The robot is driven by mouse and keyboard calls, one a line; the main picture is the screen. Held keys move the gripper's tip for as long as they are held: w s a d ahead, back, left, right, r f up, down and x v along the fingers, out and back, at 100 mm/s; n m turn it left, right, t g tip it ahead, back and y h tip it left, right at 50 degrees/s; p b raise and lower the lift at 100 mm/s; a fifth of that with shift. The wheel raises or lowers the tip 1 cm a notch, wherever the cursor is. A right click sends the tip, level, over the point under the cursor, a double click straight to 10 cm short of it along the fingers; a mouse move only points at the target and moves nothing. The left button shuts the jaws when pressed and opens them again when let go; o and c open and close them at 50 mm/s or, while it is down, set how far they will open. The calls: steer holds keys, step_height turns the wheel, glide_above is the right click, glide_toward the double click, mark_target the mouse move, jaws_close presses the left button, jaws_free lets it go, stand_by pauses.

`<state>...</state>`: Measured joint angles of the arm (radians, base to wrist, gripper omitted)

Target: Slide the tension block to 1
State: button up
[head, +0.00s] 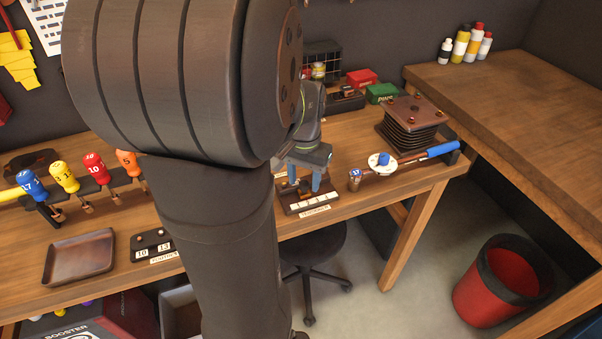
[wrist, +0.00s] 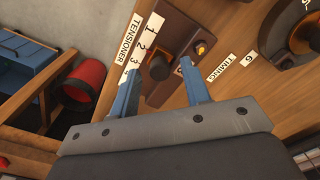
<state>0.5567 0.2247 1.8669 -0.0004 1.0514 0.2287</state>
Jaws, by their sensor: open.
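The tensioner fixture (wrist: 178,32) is a dark reddish-brown plate with a white number strip (wrist: 145,45) on one side, where 1, 2 and 3 are readable. The dark tension block (wrist: 158,66) sits on the plate, roughly level with 3; its exact position is hard to tell. My gripper (wrist: 161,68) is open, with one blue finger on each side of the block. Whether either finger touches it cannot be told. In the head view my gripper (head: 305,180) is down at the fixture (head: 311,205) near the bench's front edge, and the block is mostly hidden.
A small brass-coloured screw (wrist: 201,48) stands on the plate beside the right finger. A blue-handled tool (head: 442,149) with a white dial and a stacked dark block (head: 412,115) lie to the right. A brown tray (head: 80,257) is at left. A red bin (head: 497,290) stands on the floor.

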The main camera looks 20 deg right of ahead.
mark_target(295, 197)
steer(key=shift+f, duration=0.15)
steer(key=shift+c, duration=0.4)
jaws_close()
steer(key=shift+a, duration=1.2)
steer(key=shift+o, duration=0.4)
jaws_free()
step_height(295, 197, up, 17)
steer(key=shift+r, duration=0.2)
steer(key=shift+f, duration=0.1)
